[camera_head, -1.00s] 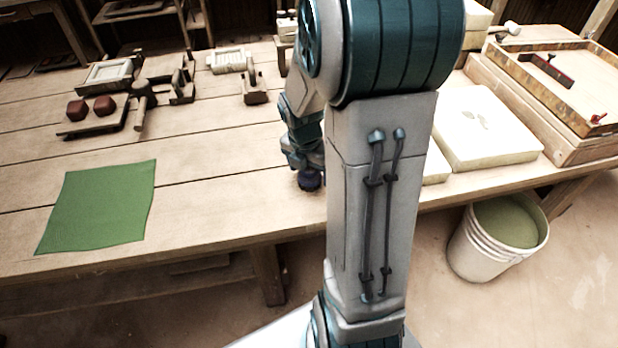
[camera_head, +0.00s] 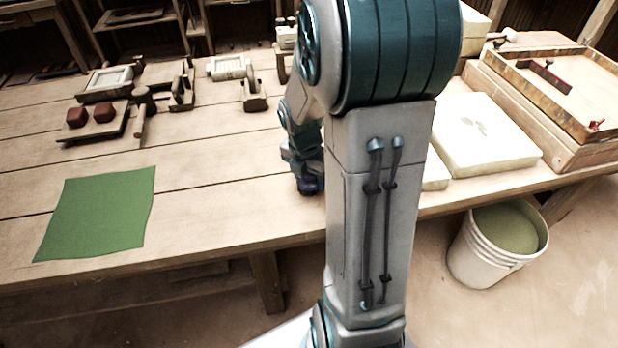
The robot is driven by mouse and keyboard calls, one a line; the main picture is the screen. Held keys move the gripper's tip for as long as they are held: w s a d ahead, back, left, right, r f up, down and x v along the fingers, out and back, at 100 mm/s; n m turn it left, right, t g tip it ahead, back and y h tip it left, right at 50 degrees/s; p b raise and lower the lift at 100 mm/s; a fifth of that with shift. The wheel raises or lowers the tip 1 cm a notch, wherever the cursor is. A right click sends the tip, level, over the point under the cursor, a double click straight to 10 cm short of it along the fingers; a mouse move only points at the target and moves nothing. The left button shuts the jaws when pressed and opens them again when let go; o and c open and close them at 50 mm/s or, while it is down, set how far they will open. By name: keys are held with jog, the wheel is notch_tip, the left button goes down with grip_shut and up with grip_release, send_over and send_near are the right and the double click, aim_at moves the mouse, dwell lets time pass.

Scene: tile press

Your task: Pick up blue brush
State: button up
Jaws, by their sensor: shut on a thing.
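My gripper (camera_head: 309,184) is at the near edge of the table, left of my upper arm link, which hides part of it. A small dark blue-purple piece shows at its lower end, low over the tabletop; I take it for the blue brush (camera_head: 311,188). The gripper is shut on it. The fingers and most of the brush are hidden or too small to make out, and I cannot tell whether the brush still touches the table.
A green cloth (camera_head: 98,212) lies at the table's left. Wooden tools and two red-brown blocks (camera_head: 91,115) are behind it. White slabs (camera_head: 485,140) and a wooden tray (camera_head: 555,80) are at right. A bucket (camera_head: 498,243) stands on the floor. The table's middle is clear.

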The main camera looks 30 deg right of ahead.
jog(key=r, duration=0.3)
jog(key=d+r+p, duration=0.1)
jog(key=shift+s+d+r, duration=0.1)
jog(key=shift+s+r, duration=0.05)
jog(key=shift+s, duration=0.2)
jog(key=s+d+r+p, duration=0.1)
jog(key=s+d+r, duration=0.4)
jog(key=d, duration=0.4)
jog(key=shift+r, duration=0.4)
jog(key=shift+o, duration=1)
